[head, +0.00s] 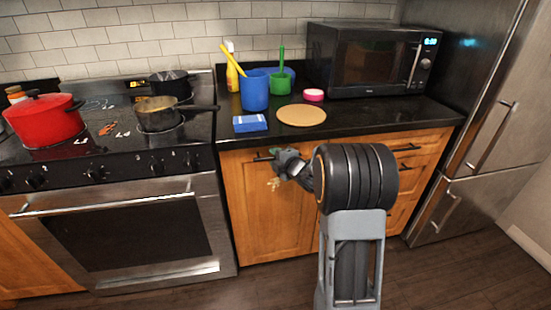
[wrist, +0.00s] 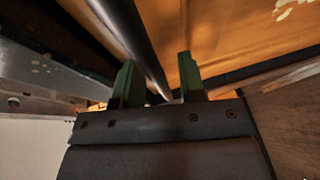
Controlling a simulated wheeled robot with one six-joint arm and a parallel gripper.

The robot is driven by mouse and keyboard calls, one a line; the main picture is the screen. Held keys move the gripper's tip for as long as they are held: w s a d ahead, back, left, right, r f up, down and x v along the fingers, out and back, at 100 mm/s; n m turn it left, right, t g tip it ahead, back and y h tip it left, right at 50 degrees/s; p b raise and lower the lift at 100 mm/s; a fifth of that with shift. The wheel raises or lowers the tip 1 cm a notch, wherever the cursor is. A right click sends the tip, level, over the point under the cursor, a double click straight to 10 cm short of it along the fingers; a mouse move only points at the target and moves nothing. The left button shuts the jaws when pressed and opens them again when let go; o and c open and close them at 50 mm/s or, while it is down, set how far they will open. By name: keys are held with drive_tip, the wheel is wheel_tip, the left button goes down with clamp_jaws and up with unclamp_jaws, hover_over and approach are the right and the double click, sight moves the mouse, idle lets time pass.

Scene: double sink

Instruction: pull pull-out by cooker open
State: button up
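The pull-out by the cooker is a wooden front (head: 262,215) just right of the cooker (head: 120,200) in the head view. It looks closed, flush with the cabinet. Its dark bar handle (head: 263,158) lies near its top edge, partly hidden by my gripper (head: 280,163). In the wrist view the handle (wrist: 140,45) runs as a dark bar down between the two green fingers of my gripper (wrist: 160,80). The fingers stand apart with a gap beside the bar, so they look open around it. Contact cannot be made out.
Drawers with dark handles (head: 407,148) are to the right, partly behind my arm. A steel fridge (head: 470,130) stands at the far right. The counter (head: 350,118) above holds a blue cup (head: 255,92), a round board (head: 301,115) and a microwave (head: 365,60). The floor in front is clear.

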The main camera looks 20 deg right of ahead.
clamp_jaws()
idle(0.3)
idle(0.3)
